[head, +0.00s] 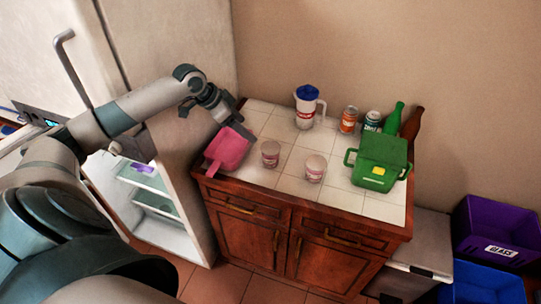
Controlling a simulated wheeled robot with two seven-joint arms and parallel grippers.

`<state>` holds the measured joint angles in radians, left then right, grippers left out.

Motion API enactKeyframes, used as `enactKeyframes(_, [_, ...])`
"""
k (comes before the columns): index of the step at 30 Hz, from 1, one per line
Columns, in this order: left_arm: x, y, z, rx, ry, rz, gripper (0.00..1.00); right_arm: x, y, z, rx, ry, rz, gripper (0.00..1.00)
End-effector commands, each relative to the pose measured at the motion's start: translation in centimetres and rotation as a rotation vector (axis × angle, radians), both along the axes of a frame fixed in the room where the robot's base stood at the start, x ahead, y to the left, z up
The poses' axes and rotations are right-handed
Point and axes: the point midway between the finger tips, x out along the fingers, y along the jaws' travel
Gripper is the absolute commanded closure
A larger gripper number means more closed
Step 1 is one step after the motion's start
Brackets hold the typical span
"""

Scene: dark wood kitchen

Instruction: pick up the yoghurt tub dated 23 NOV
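Two small yoghurt tubs stand upright on the tiled counter top. One tub (270,153) is left of centre, with a brownish body. The other tub (315,168) is to its right and looks paler. The date print on both is too small to read, so I cannot tell which is dated 23 NOV. My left gripper (234,117) is above the counter's left end, up and to the left of both tubs and apart from them. I cannot make out whether its fingers are apart. My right gripper is not in view.
A pink item with a handle (228,149) lies at the counter's left edge, below my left gripper. A white jug (306,112), cans (348,120), bottles (394,118) and a green container (380,161) stand behind and right. The fridge (156,212) is open at left.

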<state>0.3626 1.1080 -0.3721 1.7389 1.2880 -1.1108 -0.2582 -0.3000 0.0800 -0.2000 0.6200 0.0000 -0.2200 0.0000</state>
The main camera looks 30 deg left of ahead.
Motion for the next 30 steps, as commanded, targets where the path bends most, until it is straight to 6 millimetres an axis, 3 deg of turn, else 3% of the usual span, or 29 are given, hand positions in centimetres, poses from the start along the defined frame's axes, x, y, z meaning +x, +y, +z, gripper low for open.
enactKeyframes(8, [0.0, -0.1, -0.2, -0.001, 0.0, -0.001, 0.27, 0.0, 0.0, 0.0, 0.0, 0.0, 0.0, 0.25])
enactKeyframes(14, [0.7, -0.6, -1.5, -0.003, 0.002, -0.001, 0.27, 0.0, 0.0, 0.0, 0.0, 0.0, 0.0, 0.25])
enactKeyframes(26, [3.9, -2.6, -7.2, -0.003, 0.002, 0.0, 0.27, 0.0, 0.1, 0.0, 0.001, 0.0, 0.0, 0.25])
enactKeyframes(30, [4.7, -3.0, -9.2, -0.001, 0.0, -0.001, 0.27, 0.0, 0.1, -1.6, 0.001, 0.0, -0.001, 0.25])
